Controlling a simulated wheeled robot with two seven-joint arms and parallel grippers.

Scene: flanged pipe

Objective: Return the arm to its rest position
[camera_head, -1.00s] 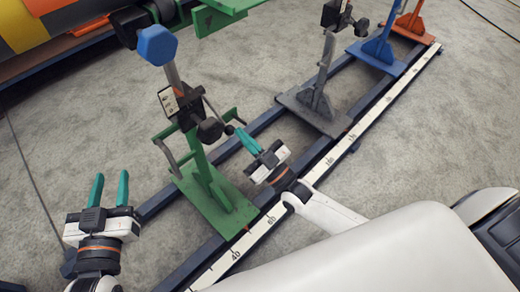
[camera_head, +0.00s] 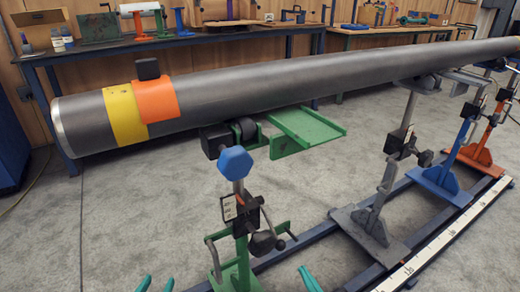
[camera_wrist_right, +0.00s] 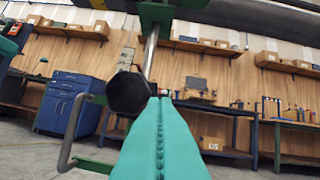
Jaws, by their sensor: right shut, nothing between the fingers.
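My left gripper (camera_head: 156,284) shows only as two teal fingertips at the bottom edge of the head view, spread apart with nothing seen between them. My right gripper (camera_head: 310,280) shows as a teal tip at the bottom edge, right of the green stand (camera_head: 238,272). In the right wrist view its teal fingers (camera_wrist_right: 160,140) are closed together and empty. A dark knob (camera_wrist_right: 129,93) and a metal post (camera_wrist_right: 150,50) appear just beyond the fingertips there; whether they touch cannot be told. Both arms are otherwise below the head view.
A long grey pipe (camera_head: 300,80) with yellow (camera_head: 125,113) and orange (camera_head: 157,98) bands crosses above the stands. Grey (camera_head: 370,232), blue and orange stands follow along the rail. Workbenches line the back wall; floor at left is clear.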

